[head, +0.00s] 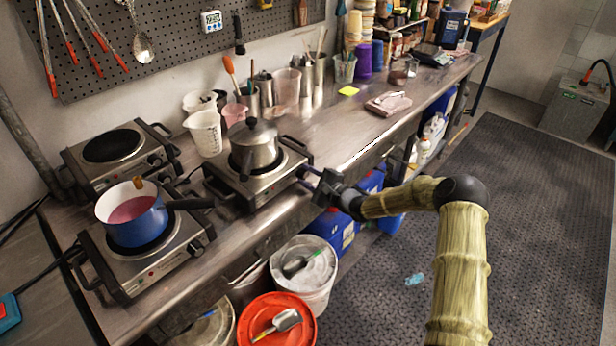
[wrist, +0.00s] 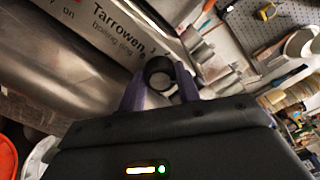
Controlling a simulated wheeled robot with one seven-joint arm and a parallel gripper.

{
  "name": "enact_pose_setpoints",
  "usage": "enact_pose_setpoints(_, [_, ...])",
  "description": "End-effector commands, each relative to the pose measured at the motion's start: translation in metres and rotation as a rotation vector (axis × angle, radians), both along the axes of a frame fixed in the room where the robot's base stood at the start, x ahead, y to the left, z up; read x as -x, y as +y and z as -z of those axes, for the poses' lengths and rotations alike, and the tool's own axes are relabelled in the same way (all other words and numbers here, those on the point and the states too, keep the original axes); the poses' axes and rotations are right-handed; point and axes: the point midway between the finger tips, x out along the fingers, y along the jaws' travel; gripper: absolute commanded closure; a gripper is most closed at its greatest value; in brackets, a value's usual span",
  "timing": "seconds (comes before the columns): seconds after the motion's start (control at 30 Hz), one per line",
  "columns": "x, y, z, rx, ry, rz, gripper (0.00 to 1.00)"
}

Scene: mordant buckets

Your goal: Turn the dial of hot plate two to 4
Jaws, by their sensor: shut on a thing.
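My gripper (head: 311,178) is at the front panel of the right-hand hot plate (head: 262,187), which carries a lidded metal pot (head: 254,149). In the wrist view, my gripper's two purple fingers (wrist: 158,82) are shut on a round black dial (wrist: 158,70), one finger on each side. The panel beside it bears the word "Tarrowen" (wrist: 122,22). The dial's pointer and scale numbers cannot be read. In the head view the dial is hidden by my gripper. No plate number is readable.
A hot plate with a blue pot (head: 137,221) of red liquid stands at front left, a bare hot plate (head: 116,150) behind it. Jugs (head: 204,134) stand behind the metal pot. Below the bench edge are a white bucket (head: 318,268) and a red-lidded bucket (head: 264,326).

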Motion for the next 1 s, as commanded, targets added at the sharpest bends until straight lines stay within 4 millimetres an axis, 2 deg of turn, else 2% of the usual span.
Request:
enact_pose_setpoints(0.3, [-0.0002,-0.0018,0.0024,-0.079,0.109,0.003,0.90])
enact_pose_setpoints(0.77, [-0.0002,-0.0022,0.0026,-0.090,0.124,0.003,0.90])
enact_pose_setpoints(0.8, [-0.0002,-0.0022,0.0026,-0.090,0.124,0.004,0.63])
enact_pose_setpoints(0.9, [-0.0002,-0.0021,0.0022,-0.090,0.123,0.003,0.45])
enact_pose_setpoints(1.0, [-0.0002,-0.0015,0.0016,-0.091,0.122,0.003,0.45])
